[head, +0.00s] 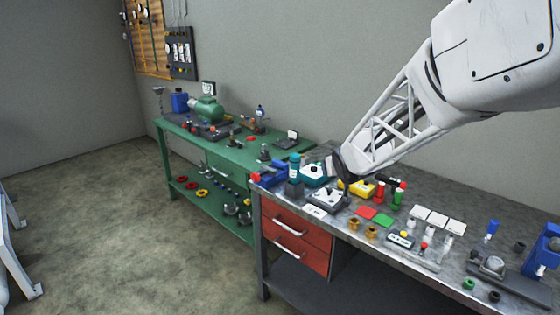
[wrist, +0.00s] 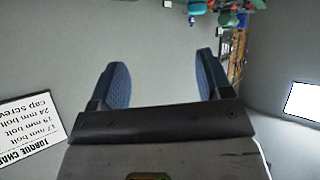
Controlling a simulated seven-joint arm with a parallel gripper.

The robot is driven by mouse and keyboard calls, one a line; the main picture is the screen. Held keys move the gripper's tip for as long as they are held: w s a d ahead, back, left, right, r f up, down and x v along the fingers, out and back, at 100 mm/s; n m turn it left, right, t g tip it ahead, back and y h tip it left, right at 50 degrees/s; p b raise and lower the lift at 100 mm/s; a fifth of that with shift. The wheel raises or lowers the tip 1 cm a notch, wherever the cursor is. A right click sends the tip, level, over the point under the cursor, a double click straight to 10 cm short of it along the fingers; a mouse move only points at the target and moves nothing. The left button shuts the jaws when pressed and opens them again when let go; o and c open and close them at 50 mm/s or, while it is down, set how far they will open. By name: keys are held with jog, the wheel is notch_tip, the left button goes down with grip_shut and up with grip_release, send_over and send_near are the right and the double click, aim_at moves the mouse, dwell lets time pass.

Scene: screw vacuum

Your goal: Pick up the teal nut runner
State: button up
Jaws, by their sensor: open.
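In the head view an upright teal cylinder (head: 294,163), which looks like the nut runner, stands in a dark holder at the back left of the grey metal bench (head: 450,187). A teal and white unit (head: 314,174) sits just right of it. In the wrist view my gripper (wrist: 160,78) is open, its two blue finger pads wide apart with nothing between them. A teal shape (wrist: 227,18) shows beyond, at the top; I cannot tell which object it is. In the head view my arm ends just right of the teal things, and its fingers cannot be made out.
A white and grey device (head: 326,198), a yellow unit (head: 362,188) and red and green pieces crowd the bench near my arm. The green bench (head: 235,155) adjoins on the left. In the wrist view a torque chart (wrist: 30,122) is at left and a bright white panel (wrist: 303,103) at right.

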jog(key=w+a+f+n+t+y, duration=0.1)
jog(key=w+f+y, duration=0.15)
jog(key=w, duration=0.45)
jog(key=w+a+f+n+t+y, duration=0.1)
jog(key=w+a+f+t, duration=0.1)
jog(key=w+f, duration=0.35)
jog(key=n+t+y, duration=0.1)
jog(key=n+y, duration=0.1)
jog(key=y, duration=0.3)
send_near(298, 170)
jog(key=x, duration=0.4)
jog(key=shift+a, duration=0.1)
jog(key=shift+w+a, duration=0.1)
jog(key=shift+w, duration=0.05)
jog(key=shift+x, duration=1.2)
jog(key=shift+r, duration=0.1)
jog(key=shift+x, duration=2.6)
